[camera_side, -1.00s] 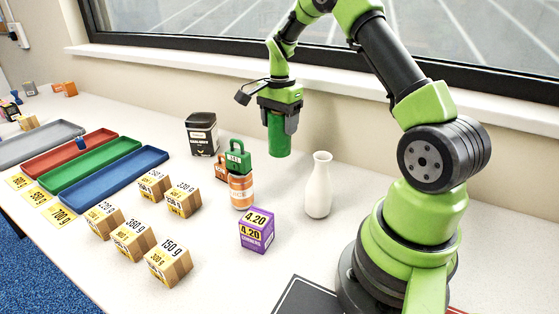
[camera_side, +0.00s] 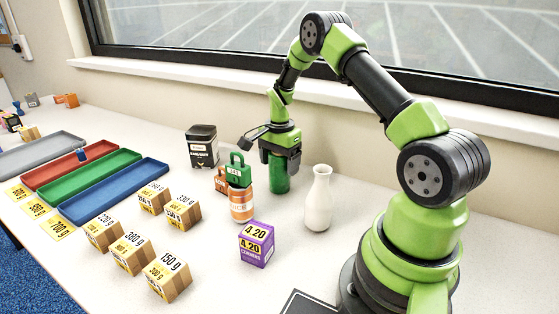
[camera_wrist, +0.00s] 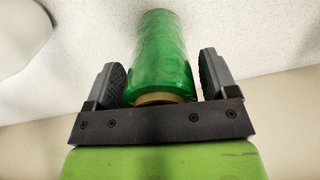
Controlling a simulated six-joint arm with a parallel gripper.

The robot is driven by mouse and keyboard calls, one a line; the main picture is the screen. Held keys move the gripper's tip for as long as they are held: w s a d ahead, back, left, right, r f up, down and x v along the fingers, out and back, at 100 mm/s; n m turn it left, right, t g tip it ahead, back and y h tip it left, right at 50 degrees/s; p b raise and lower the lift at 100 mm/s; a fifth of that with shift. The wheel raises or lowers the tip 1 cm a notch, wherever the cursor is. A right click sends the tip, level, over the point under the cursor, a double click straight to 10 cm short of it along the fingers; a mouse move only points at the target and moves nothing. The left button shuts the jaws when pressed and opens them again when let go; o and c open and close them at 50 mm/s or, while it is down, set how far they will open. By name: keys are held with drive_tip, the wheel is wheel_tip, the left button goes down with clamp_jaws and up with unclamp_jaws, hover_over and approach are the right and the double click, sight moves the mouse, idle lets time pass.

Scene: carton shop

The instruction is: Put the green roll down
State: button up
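The green roll (camera_side: 279,178) stands upright on the white table, behind the orange-labelled jar and left of the white vase. In the wrist view the roll (camera_wrist: 160,55) is between my two fingers, its brown core end towards my palm. My gripper (camera_side: 279,160) is low over the roll, pointing down, with its fingers around the roll's upper part. In the wrist view, narrow gaps show between the roll and both finger pads, so my gripper (camera_wrist: 162,72) looks open around it.
The white vase (camera_side: 318,200) stands close on the right. The orange-labelled jar (camera_side: 241,205), a green padlock (camera_side: 238,173) and a black tin (camera_side: 203,148) are to the left. A purple box (camera_side: 256,245) and several small cartons (camera_side: 167,278) are in front.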

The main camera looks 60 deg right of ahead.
drive_tip(key=shift+o, duration=0.2)
wheel_tip(320, 180, up, 12)
drive_tip(key=shift+f, duration=0.15)
drive_tip(key=shift+a+r, duration=0.1)
drive_tip(key=shift+r, duration=0.3)
drive_tip(key=s+a+r+n+t, duration=0.2)
drive_tip(key=s+a+r+n, duration=0.3)
drive_tip(key=a+r, duration=0.3)
drive_tip(key=s+a+r+n+t, duration=0.35)
drive_tip(key=a+r+n, duration=0.2)
drive_tip(key=a, duration=0.35)
drive_tip(key=s+a+n+t+y, duration=0.1)
drive_tip(key=s+a+n+y, duration=0.1)
drive_tip(key=s+a+n, duration=0.3)
drive_tip(key=s+f, duration=0.1)
drive_tip(key=s, duration=0.3)
drive_tip(key=shift+a+t, duration=0.3)
drive_tip(key=shift+t, duration=0.05)
